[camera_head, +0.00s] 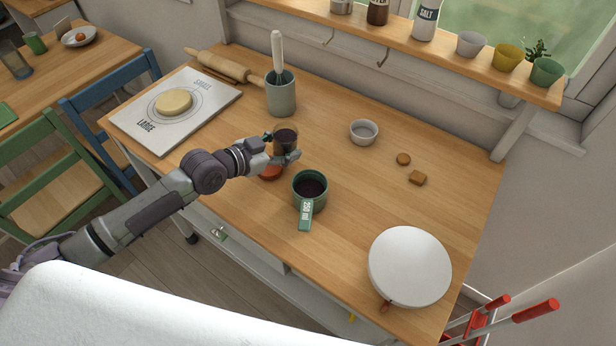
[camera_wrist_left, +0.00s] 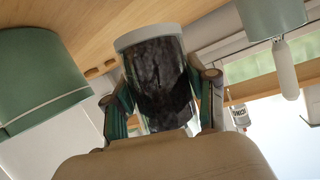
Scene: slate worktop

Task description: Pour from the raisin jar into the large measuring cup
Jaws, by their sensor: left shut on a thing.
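The raisin jar (camera_head: 286,138) is clear with dark contents and looks roughly upright in the head view. My left gripper (camera_head: 285,157) is shut on it above the worktop, behind and left of the measuring cup. In the left wrist view the jar (camera_wrist_left: 160,85) sits between both fingers, a pale band at one end. The large measuring cup (camera_head: 310,203) is green with a "250 ml" handle tab and stands on the worktop. Its inside looks dark; I cannot tell the contents exactly. It appears to be the green cup (camera_wrist_left: 40,80) in the left wrist view. My right gripper is not in view.
An orange-red round thing (camera_head: 271,172) lies partly hidden under my gripper. A utensil crock (camera_head: 282,98) stands behind the jar. A small white bowl (camera_head: 364,131), two brown pieces (camera_head: 417,178) and a white round thing (camera_head: 410,265) are to the right. A board (camera_head: 135,128) is left.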

